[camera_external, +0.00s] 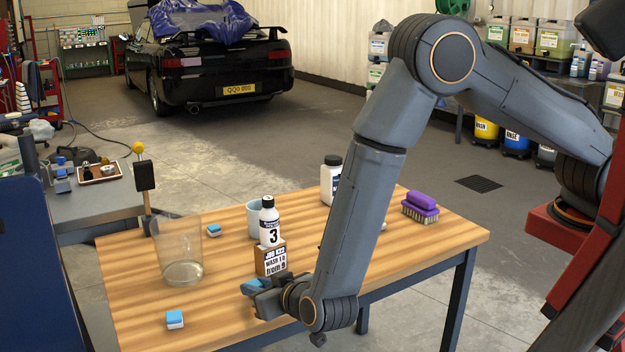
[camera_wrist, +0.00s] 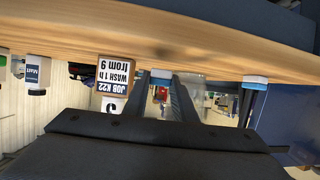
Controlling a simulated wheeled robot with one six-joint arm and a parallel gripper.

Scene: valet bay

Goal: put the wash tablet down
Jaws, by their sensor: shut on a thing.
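My gripper (camera_external: 258,290) is low over the front of the wooden table (camera_external: 225,322), in front of the job sign. In the wrist view, which is upside down, its fingers (camera_wrist: 161,88) are shut on a blue-and-white wash tablet (camera_wrist: 161,73). The held tablet is close to the tabletop; I cannot tell whether it touches. In the outside view it is mostly hidden by the gripper. Another blue-and-white tablet (camera_external: 175,319) lies at the table's front left, and one more (camera_external: 214,230) lies farther back.
A clear glass (camera_external: 182,262) stands left of the gripper. The job sign (camera_external: 271,258), a white bottle (camera_external: 269,222) and a light-blue cup (camera_external: 254,218) stand behind it. A purple brush (camera_external: 420,207) is at the right. Bare wood lies between the glass and the front tablet.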

